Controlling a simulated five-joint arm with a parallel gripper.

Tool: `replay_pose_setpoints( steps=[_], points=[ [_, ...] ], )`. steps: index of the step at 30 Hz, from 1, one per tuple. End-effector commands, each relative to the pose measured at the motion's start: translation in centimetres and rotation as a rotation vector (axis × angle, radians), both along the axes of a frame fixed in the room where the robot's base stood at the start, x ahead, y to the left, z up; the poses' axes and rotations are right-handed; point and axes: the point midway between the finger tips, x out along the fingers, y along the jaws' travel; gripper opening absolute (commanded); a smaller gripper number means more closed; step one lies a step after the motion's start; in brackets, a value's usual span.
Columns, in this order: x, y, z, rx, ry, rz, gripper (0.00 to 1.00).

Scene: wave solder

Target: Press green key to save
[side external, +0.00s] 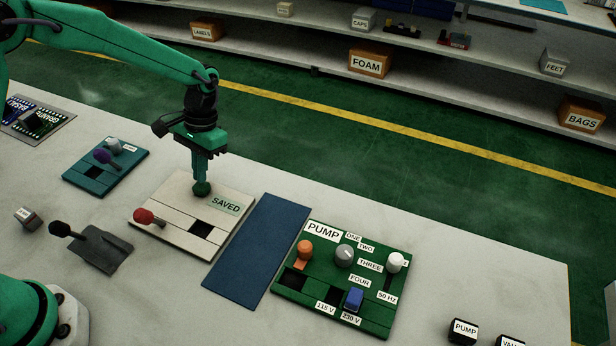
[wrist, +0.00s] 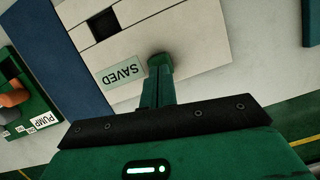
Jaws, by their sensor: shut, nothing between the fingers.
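The green key (side external: 202,189) is a small dark green knob at the back of a cream panel (side external: 165,207), in the side external view. My gripper (side external: 201,178) is shut and empty, pointing down with its fingertips right at the top of the key. They appear to touch it; how far the key is pushed in I cannot tell. A pale green label reading SAVED (side external: 226,203) lies beside the key. In the wrist view the key (wrist: 159,60) shows at the end of my fingers, partly hidden by them, next to the SAVED label (wrist: 124,73).
On the cream panel stand a red-knobbed lever (side external: 145,216) and a dark square opening (side external: 201,229). A blue mat (side external: 257,250) lies to the right, then a green PUMP board (side external: 335,275) with several knobs. A teal board (side external: 105,170) is to the left.

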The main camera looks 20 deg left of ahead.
Motion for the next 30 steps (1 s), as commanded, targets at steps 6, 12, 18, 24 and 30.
replay_pose_setpoints(
  steps=[6, 12, 18, 24, 30],
  points=[
    [0.0, 0.0, 1.6, 0.0, -0.002, 0.0, 0.0],
    [0.0, 0.0, 3.0, 0.0, -0.002, 0.0, 0.0],
    [0.0, 0.0, 4.2, 0.0, 0.0, 0.0, 0.0],
    [0.0, 0.0, 4.5, 0.0, 0.001, 0.0, 0.0],
    [0.0, 0.0, 4.5, 0.0, 0.0, 0.0, 0.0]
  ],
)
